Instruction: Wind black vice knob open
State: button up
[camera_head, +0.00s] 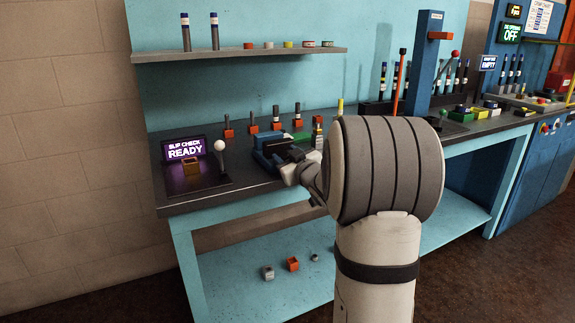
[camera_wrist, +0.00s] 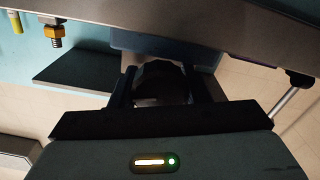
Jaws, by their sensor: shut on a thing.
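The blue vice (camera_head: 265,146) stands on the grey bench top, partly hidden by my wrist and gripper. My gripper (camera_head: 279,160) is at the vice's near side in the head view. In the wrist view, the black knob (camera_wrist: 162,80) sits between the two dark fingers of my gripper (camera_wrist: 163,90), which are shut on it. Blue vice body (camera_wrist: 165,40) shows just beyond the knob. The knob is too dark to tell its turn angle, and the jaw gap is hidden.
A shelf (camera_head: 240,54) hangs above. Loose blocks (camera_head: 292,264) lie on the lower shelf.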

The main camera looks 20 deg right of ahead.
jog(key=shift+n+b, duration=0.65)
jog(key=shift+n, duration=0.25)
jog(key=o, duration=0.9)
jog(key=shift+f, duration=0.15)
jog(key=shift+o, duration=0.3)
